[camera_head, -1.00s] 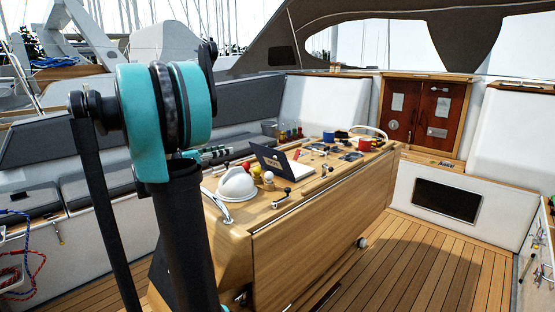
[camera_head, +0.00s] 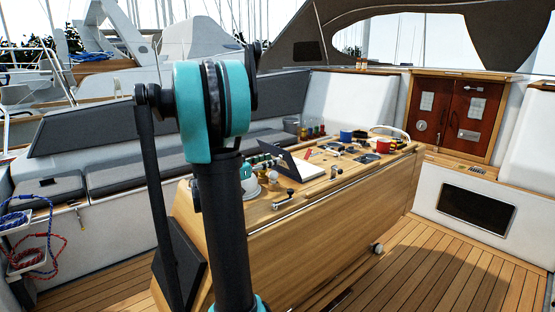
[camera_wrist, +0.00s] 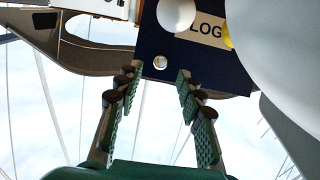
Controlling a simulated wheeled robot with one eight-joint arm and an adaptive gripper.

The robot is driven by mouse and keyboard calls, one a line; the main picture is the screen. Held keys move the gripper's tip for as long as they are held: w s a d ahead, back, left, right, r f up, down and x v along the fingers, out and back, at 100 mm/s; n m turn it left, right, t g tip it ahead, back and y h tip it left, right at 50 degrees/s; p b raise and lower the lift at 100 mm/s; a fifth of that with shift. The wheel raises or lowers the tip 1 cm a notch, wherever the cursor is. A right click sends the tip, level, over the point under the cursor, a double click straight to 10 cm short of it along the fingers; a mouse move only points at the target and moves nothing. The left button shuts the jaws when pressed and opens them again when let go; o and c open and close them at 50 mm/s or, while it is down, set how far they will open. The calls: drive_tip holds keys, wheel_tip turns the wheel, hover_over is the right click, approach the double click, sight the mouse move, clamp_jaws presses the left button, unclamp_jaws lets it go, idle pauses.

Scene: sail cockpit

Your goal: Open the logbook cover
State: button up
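My arm hides the gripper in the head view.
The table (camera_head: 330,215) also holds a winch handle (camera_head: 290,197), coloured mugs (camera_head: 367,141) and small items. A large white rounded object (camera_wrist: 285,50) crowds the right of the wrist view, beside a white ball (camera_wrist: 176,14). The deck (camera_head: 440,262) right of the table is clear.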

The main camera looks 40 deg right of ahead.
drive_tip(key=shift+d, duration=1.75)
clamp_jaws()
